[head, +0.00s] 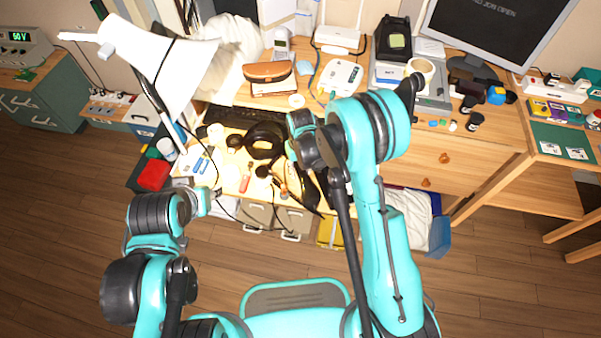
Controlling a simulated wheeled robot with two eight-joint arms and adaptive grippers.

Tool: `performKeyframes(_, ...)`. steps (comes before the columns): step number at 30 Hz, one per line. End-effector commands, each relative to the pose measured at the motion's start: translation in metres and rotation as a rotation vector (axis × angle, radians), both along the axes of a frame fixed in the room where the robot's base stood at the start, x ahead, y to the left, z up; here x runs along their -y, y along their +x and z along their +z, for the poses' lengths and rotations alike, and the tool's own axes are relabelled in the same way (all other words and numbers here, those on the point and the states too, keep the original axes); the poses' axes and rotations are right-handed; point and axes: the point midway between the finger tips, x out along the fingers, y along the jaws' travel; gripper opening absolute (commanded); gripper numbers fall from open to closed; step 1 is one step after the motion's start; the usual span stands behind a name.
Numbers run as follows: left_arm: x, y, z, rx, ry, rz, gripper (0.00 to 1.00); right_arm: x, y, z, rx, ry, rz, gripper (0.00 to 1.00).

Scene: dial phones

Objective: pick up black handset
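Several black items lie crowded on the lit lower desk in the head view. A long dark shape (267,172) beside the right wrist may be the black handset, but I cannot tell it surely from the clutter. A black curved, ring-like item (265,139) lies just behind it. My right gripper (301,160) hangs over the right part of this desk, close to the dark shape. Its fingers are mostly hidden and dark on dark, so their opening and any contact are unclear. My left gripper (214,196) is low at the desk's front left edge, small and partly hidden.
A white lamp (160,62) leans over the desk's left side. A red box (153,174) stands at the left. The raised shelf holds a brown case (268,71), a white device (341,77) and a monitor (497,28). Dark cables hang over the front edge. The wooden floor is open.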

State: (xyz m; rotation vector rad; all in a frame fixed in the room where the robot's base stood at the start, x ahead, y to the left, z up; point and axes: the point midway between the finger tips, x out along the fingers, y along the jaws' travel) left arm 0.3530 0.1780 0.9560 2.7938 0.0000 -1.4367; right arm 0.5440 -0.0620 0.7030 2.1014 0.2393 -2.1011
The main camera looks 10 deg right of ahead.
Motion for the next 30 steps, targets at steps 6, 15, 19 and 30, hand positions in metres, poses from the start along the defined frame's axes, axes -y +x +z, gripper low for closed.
performKeyframes(6, 0.0, 0.0, 0.0, 0.0, 0.0, 0.0, 0.37, 0.0, 0.0, 0.0, 0.0, 0.0, 0.0, 0.0)
performKeyframes(15, 0.0, 0.0, 0.005, 0.0, 0.0, 0.0, 0.37, 0.0, 0.0, 0.011, 0.0, 0.0, 0.0, 0.0)
performKeyframes(19, 0.0, 0.0, 0.017, 0.0, 0.0, 0.0, 0.37, 0.0, 0.0, 0.036, 0.0, 0.0, 0.0, 0.0)
performKeyframes(30, 0.0, 0.0, 0.041, 0.0, 0.0, 0.0, 0.37, 0.006, -0.001, 0.098, 0.0, 0.0, -0.028, 0.0)
